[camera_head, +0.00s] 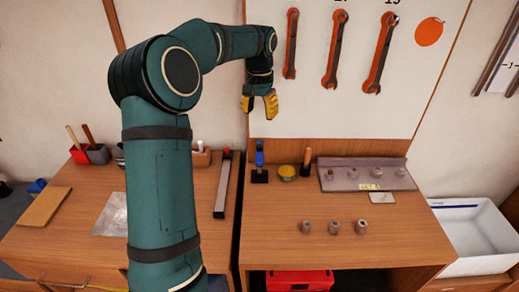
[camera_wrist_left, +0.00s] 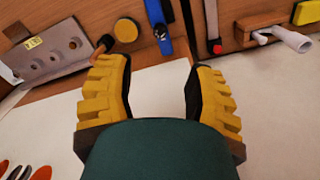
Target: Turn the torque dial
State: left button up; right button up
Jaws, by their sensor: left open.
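My left gripper (camera_head: 259,104) hangs in the air in front of the white wall board, its yellow fingers pointing down. In the left wrist view the gripper (camera_wrist_left: 158,72) is open, with nothing between its fingers. Below it in the head view, apart from it, a blue and black upright tool (camera_head: 259,165) and a round yellow-topped item (camera_head: 287,172) stand on the right bench. They also show in the wrist view as a blue tool (camera_wrist_left: 159,26) and a yellow disc (camera_wrist_left: 126,30) beyond the fingertips. I cannot tell which thing is the torque dial. My right gripper is out of view.
A grey holder (camera_head: 345,180) with several sockets lies at the back of the right bench; 3 loose sockets (camera_head: 333,227) stand in front. A long bar (camera_head: 222,185) lies on the left bench. Wrenches (camera_head: 335,50) hang on the board. The right bench's front is mostly clear.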

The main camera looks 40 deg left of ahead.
aim_at(259, 145)
pick_arm(q)
notch_tip(259, 145, down, 13)
jog(key=shift+r+b, duration=0.15)
jog(key=shift+b, duration=0.85)
grip_shut()
